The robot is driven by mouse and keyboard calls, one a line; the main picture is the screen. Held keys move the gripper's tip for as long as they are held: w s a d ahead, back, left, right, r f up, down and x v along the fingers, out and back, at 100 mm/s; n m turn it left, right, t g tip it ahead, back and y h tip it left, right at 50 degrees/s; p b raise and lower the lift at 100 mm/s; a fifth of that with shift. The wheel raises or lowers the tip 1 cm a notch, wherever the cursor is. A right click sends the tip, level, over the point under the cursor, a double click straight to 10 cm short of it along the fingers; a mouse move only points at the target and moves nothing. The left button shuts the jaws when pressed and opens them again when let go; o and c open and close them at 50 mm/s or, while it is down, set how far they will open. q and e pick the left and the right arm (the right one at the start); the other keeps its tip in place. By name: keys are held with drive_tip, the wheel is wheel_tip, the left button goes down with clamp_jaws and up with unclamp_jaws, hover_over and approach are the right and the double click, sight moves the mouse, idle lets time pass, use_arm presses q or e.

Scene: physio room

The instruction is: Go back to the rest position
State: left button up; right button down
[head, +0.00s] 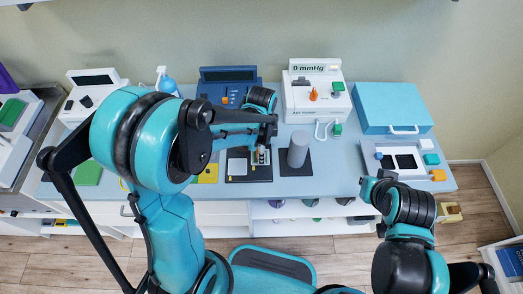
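My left gripper (263,146) is over the counter, at the end of the teal and black arm that comes in from the left. It is just above a small item on a dark pad (250,177); I cannot tell whether they touch, nor whether the fingers are open or shut. My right gripper (366,186) is at the front right edge of the counter, folded close to its black and teal arm. Its fingers are small and dark, and I cannot tell whether they are open or shut.
The counter (335,182) carries a grey cylinder (298,150), a pressure device (314,100), a blue console (228,82), a blue case (393,108) and a grey tray (372,166).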

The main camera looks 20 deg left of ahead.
use_arm(q)
drive_tip(key=shift+r+p, duration=2.65)
drive_tip(key=shift+r, duration=0.9)
drive_tip(key=shift+s+a+r+n, duration=0.1)
drive_tip(key=shift+s+r+n, duration=0.05)
drive_tip(key=shift+r+n, duration=0.15)
drive_tip(key=s+a+r+n+t+b, duration=0.2)
drive_tip(key=s+n+t+b, duration=0.1)
drive_tip(key=s+n, duration=0.2)
drive_tip(key=s+a+r+n+t+b, duration=0.3)
drive_tip(key=s+n+t, duration=0.1)
drive_tip(key=n, duration=0.5)
drive_tip(key=shift+s+r, duration=0.3)
drive_tip(key=shift+s, duration=0.25)
